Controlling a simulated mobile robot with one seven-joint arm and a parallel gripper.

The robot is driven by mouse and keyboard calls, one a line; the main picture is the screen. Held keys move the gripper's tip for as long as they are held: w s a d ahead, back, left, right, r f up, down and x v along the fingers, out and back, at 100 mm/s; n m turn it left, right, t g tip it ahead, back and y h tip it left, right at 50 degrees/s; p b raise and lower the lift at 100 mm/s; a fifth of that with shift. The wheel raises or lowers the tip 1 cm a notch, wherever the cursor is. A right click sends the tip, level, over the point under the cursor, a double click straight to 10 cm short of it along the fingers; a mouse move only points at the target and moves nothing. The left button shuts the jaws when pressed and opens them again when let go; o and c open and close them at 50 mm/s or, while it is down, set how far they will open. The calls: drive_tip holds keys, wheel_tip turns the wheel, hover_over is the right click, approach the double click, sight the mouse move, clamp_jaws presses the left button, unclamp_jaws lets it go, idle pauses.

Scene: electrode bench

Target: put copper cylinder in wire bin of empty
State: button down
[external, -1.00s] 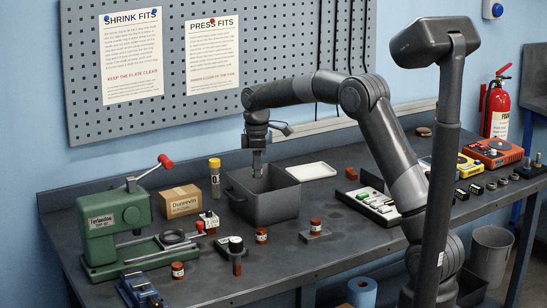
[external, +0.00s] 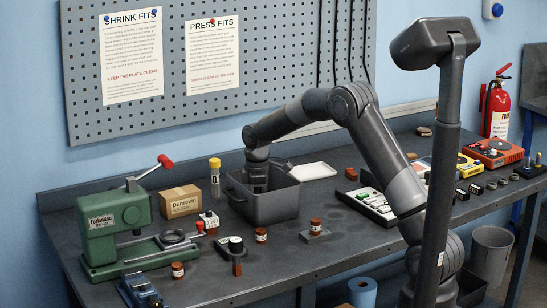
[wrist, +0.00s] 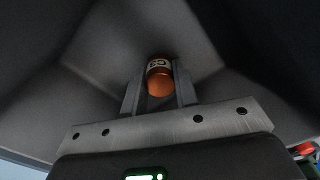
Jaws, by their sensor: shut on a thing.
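A copper-orange cylinder (wrist: 159,80) with a white label band is between the fingers of my gripper (wrist: 159,95) in the wrist view. The fingers are shut on it. Grey sloping walls of the open bin (wrist: 95,75) surround it there. In the external view the dark grey bin (external: 272,207) stands on the bench, and my gripper reaches down into it. The fingertips and the cylinder are hidden behind its walls in that view. I cannot tell whether the cylinder touches the bin floor. No wire bin is clearly identifiable.
Labelled brown-red cylinders stand on the bench, one in front of the bin (external: 261,235), another on a small plate (external: 315,227). A cardboard box (external: 181,202) and yellow-capped tube (external: 215,178) are left of it. A white tray (external: 311,171) lies behind right. A green press (external: 112,225) stands left.

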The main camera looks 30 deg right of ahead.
drive_tip(key=shift+f, duration=0.1)
drive_tip(key=c, duration=1.1)
unclamp_jaws()
wheel_tip(320, 180, up, 13)
drive_tip(key=s+d+r+m+t, duration=0.1)
drive_tip(key=s+d+r+m, duration=0.25)
drive_tip(key=s+r, duration=0.5)
drive_tip(key=s+d+r+m+t, duration=0.1)
drive_tip(key=s+d+r, duration=0.1)
drive_tip(key=s, duration=0.4)
drive_tip(key=s+d+r+m+t, duration=0.1)
drive_tip(key=s+d+m, duration=0.1)
drive_tip(key=s, duration=0.3)
drive_tip(key=s+d+f+m+t, duration=0.1)
drive_tip(key=s+m, duration=0.1)
drive_tip(key=s, duration=0.4)
drive_tip(key=s+d+f+m, duration=0.2)
drive_tip(key=s, duration=0.5)
drive_tip(key=s+d+f+m+t, duration=0.1)
drive_tip(key=s+m, duration=0.1)
drive_tip(key=s, duration=0.5)
drive_tip(key=shift+s+d+f+t, duration=0.15)
drive_tip(key=shift+d+f+t, duration=0.05)
drive_tip(key=shift+f+t, duration=0.1)
